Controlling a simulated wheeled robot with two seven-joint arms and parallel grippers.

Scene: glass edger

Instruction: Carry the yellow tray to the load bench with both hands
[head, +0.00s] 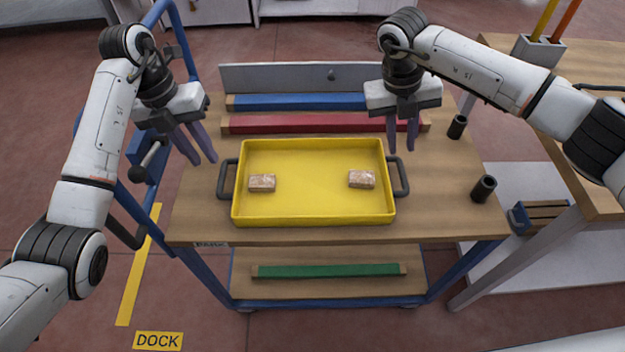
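The yellow tray (315,216) lies flat on the wooden top of a blue-framed cart. It has a dark handle at each end, the left handle (222,180) and the right handle (404,176). Two small brownish blocks lie in it, one at the left (262,183) and one at the right (361,179). My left gripper (205,160) is open and empty, above and just left of the left handle. My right gripper (402,148) is open and empty, above the right handle. Neither gripper visibly touches the tray. I cannot tell which surface is the load bench.
Blue (300,102) and red (300,123) bars lie behind the tray. Two black cylinders (483,189) (457,126) stand on the right of the cart top (440,215). A green bar (330,270) lies on the lower shelf. Another wooden table (590,70) stands at the right.

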